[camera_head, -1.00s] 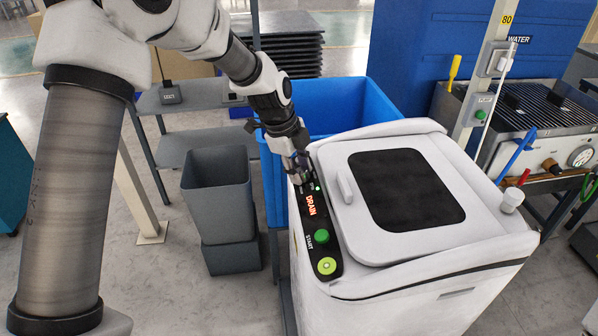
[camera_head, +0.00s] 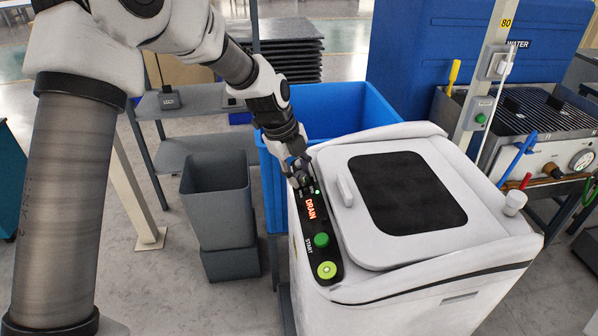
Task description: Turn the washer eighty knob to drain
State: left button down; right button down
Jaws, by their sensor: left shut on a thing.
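The washer (camera_head: 430,245) is a white top-loading machine with a dark window in its lid (camera_head: 405,190). A black control panel (camera_head: 322,240) runs along its left edge. The panel's display (camera_head: 311,209) reads DRAIN in red letters, with a green light lit above it. A green START button (camera_head: 321,240) and a yellow-green button (camera_head: 327,270) sit lower on the panel. My left gripper (camera_head: 301,178) points down at the panel's far end and is shut on the knob, which its fingers hide. My right gripper is not in view.
A post marked 80 (camera_head: 487,75) stands behind the washer on the right. A blue bin (camera_head: 345,105) is behind it, and grey bins (camera_head: 219,205) stand to the left. A bench with a gauge (camera_head: 582,160) is at right.

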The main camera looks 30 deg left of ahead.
pick_arm(q)
jog(key=c, duration=0.8)
grip_release()
jog(key=shift+r, duration=0.4)
jog(key=v, duration=1.1)
jog(key=shift+s+a, duration=0.1)
